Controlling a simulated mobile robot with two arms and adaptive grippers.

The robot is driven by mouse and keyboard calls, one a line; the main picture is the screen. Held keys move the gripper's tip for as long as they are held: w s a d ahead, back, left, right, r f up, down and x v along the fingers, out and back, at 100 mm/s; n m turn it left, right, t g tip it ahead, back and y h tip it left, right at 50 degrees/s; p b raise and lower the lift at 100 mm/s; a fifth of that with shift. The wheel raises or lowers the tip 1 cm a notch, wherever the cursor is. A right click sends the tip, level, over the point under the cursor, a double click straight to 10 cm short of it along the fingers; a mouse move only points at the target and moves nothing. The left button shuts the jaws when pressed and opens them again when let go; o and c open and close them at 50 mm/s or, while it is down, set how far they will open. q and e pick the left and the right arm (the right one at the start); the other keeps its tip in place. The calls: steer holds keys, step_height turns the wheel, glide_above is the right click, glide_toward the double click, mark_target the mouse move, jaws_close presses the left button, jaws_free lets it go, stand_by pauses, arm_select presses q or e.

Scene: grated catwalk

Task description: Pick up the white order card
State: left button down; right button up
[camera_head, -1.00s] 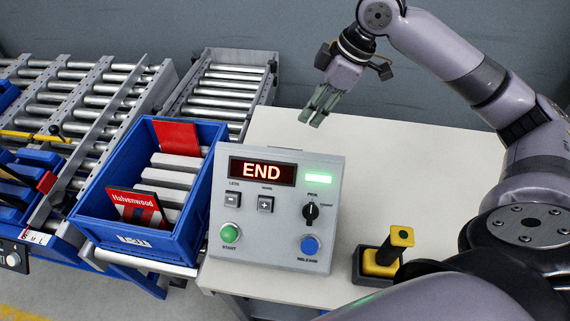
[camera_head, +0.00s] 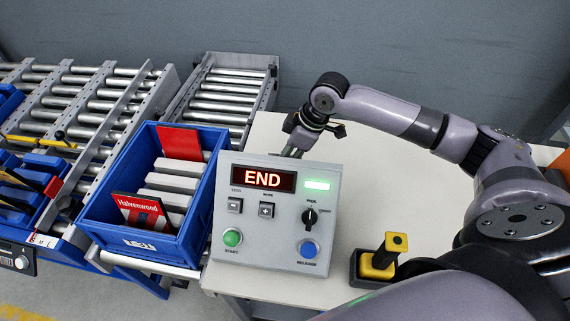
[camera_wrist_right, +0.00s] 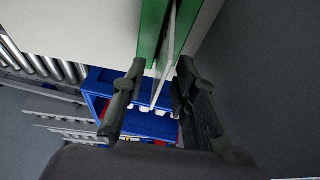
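In the right wrist view, a thin white card-like piece (camera_wrist_right: 165,62), probably the white order card, is seen nearly edge-on between green strips (camera_wrist_right: 151,28). My right gripper (camera_wrist_right: 161,65) is open, with one finger on each side of this piece and visible gaps to it. In the head view my right gripper (camera_head: 297,146) is behind the grey control box, which hides its fingertips and the white piece. My left gripper is in neither view.
The grey control box (camera_head: 326,235) reads END and stands at the table's (camera_head: 385,190) left side. A blue crate (camera_head: 208,195) with grey blocks and red cards stands left of it. A yellow-black device (camera_head: 383,262) stands at the front. Roller conveyors (camera_head: 220,95) lie behind.

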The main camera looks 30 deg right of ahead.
steer(key=shift+w+a+f, duration=0.1)
steer(key=shift+w+f, duration=0.05)
steer(key=shift+f, duration=0.25)
steer(key=shift+c, duration=0.2)
jaws_close()
